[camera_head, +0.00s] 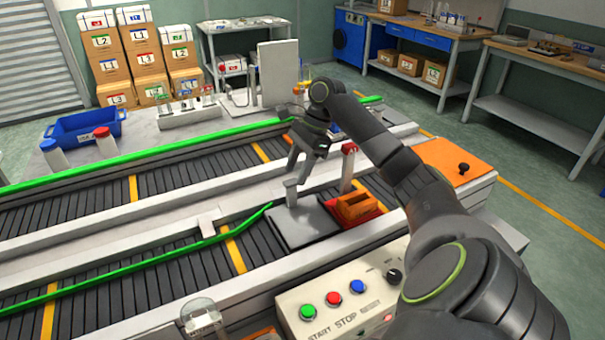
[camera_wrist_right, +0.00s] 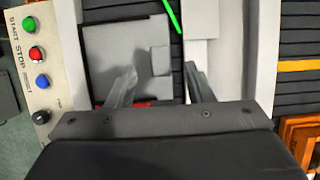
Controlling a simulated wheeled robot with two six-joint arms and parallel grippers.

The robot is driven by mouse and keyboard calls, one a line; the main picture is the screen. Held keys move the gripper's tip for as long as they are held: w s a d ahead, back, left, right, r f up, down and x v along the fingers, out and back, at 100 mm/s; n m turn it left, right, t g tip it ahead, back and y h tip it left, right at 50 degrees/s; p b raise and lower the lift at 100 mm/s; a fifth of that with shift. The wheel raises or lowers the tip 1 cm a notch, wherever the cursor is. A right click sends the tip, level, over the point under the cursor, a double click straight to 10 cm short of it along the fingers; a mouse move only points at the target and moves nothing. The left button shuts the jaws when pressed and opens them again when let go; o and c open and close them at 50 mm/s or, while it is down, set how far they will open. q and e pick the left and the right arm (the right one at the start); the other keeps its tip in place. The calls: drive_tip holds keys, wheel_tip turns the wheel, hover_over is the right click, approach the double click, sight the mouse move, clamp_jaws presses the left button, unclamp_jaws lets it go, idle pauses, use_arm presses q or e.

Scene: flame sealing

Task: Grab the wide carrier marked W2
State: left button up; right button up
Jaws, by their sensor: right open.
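I cannot read a W2 mark in either view, so I cannot tell which thing is the wide carrier. An orange block-like piece (camera_head: 355,208) sits on a red base beside a grey plate (camera_head: 305,224) on the near conveyor. The plate also shows in the right wrist view (camera_wrist_right: 115,45), with a small grey block (camera_wrist_right: 160,61) at its edge. That block stands upright in the head view (camera_head: 291,192). My right gripper (camera_head: 297,172) is open and empty above the plate's far side. Its fingers (camera_wrist_right: 157,83) are spread in the wrist view. My left gripper is out of view.
A control box (camera_head: 345,295) with green, red and blue buttons stands at the near side. A red-capped post (camera_head: 348,165) rises close to my right gripper. Green rails (camera_head: 150,262) run along the conveyors. A blue bin (camera_head: 85,131) stands at the far left.

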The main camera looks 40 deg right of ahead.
sight(292, 181)
drive_tip(key=x, duration=0.5)
drive_tip(key=shift+d, duration=0.1)
drive_tip(key=shift+r, duration=0.1)
clamp_jaws()
drive_tip(key=shift+w, duration=0.1)
idle(1.0)
